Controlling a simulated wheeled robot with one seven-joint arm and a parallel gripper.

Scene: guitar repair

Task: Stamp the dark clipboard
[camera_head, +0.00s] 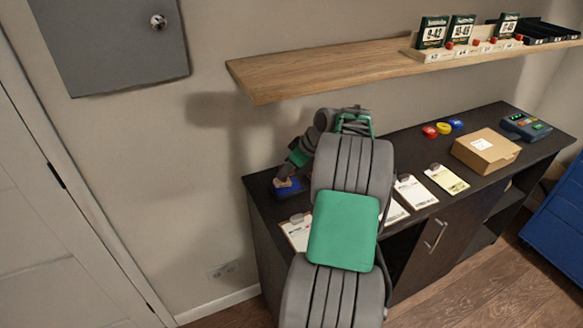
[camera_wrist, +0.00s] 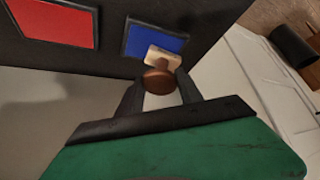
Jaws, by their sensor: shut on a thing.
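My gripper (camera_wrist: 160,92) is shut on the stamp (camera_wrist: 158,79), which has a round brown knob and a pale block. In the wrist view the block overlaps the near edge of a blue ink pad (camera_wrist: 142,40); I cannot tell whether they touch. In the head view my gripper (camera_head: 287,176) is at the left end of the dark bench, over the blue pad (camera_head: 302,188). Clipboards with paper lie along the bench: one at the left front (camera_head: 297,232), one partly behind my arm (camera_head: 394,213), and two farther right (camera_head: 415,191) (camera_head: 446,179). I cannot tell which is the dark clipboard.
A red pad (camera_wrist: 55,22) lies beside the blue one in the wrist view. A cardboard box (camera_head: 485,151), a device with buttons (camera_head: 525,126) and small coloured items (camera_head: 443,128) stand on the bench's right part (camera_head: 500,185). A wooden shelf (camera_head: 330,72) hangs above.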

